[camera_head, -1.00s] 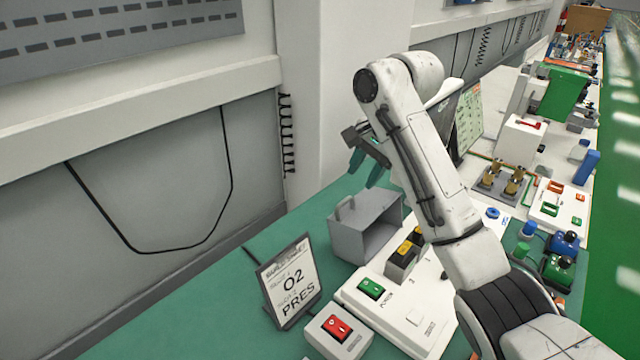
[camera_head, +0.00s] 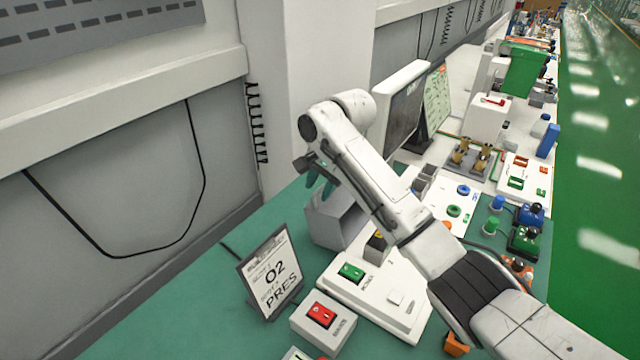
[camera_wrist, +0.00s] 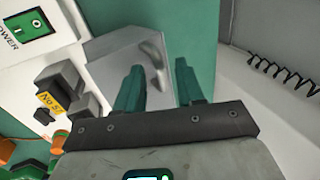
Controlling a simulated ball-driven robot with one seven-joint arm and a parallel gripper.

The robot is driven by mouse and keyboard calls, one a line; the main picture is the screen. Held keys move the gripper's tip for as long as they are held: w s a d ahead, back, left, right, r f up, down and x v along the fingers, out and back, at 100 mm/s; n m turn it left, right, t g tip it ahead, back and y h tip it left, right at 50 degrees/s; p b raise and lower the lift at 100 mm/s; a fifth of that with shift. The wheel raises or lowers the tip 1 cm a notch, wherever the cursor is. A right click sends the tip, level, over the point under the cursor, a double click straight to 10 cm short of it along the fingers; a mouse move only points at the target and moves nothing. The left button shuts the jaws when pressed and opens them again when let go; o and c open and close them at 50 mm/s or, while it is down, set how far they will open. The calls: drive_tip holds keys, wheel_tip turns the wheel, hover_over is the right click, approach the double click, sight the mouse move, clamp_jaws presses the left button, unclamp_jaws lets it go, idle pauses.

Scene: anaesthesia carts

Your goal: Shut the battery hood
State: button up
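The battery hood appears to be the grey box-like cover (camera_head: 322,226) on the white panel's back edge, by the teal bench top. In the head view my arm hides its right part. In the wrist view the grey hood (camera_wrist: 108,52) shows a raised handle (camera_wrist: 155,50) on its face. My gripper (camera_head: 321,187) is just above the hood in the head view. In the wrist view my gripper (camera_wrist: 158,67) has its two teal fingers apart, with the handle showing between and beyond their tips. I cannot tell whether a finger touches it. Nothing is held.
An O2 PRES sign (camera_head: 271,274) stands front left. A green switch (camera_head: 351,271) is on the white panel and a red switch box (camera_head: 322,315) sits in front. A monitor (camera_head: 404,105) stands behind my arm. Teal bench left of the hood is clear.

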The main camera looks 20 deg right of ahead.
drive_tip(key=shift+f, duration=0.1)
clamp_jaws()
idle(0.3)
idle(0.4)
